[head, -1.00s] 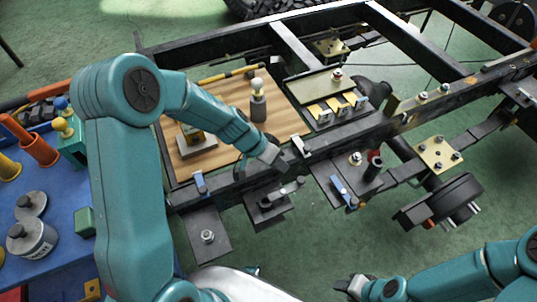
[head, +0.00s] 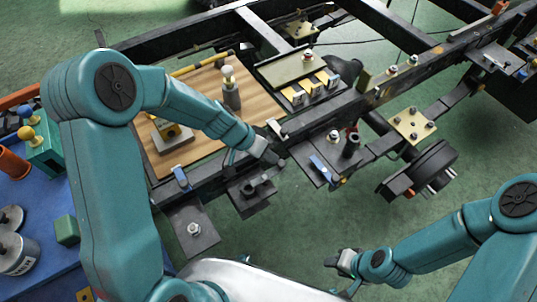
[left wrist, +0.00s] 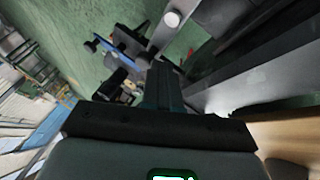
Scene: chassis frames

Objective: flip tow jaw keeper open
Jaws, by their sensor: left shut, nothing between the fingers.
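The tow jaw (head: 250,194) is a dark block with short upright posts on a plate at the near side of the chassis rail, in the head view. No pale keeper bar shows across its top; I cannot tell where the keeper lies, and part of the area is hidden by my gripper. My left gripper (head: 272,160) is shut and empty, just above and behind the jaw by the rail. Its closed fingers also show in the left wrist view (left wrist: 163,88). My right gripper (head: 342,262) is low over the floor, apart from the chassis; its finger gap is unclear.
A wooden board (head: 205,90) lies inside the frame behind the rail. A blue-handled clip (head: 320,167) and a dark post (head: 351,144) stand right of the jaw. A bolted plate (head: 194,229) is at its left. A blue bench (head: 45,225) stands at far left.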

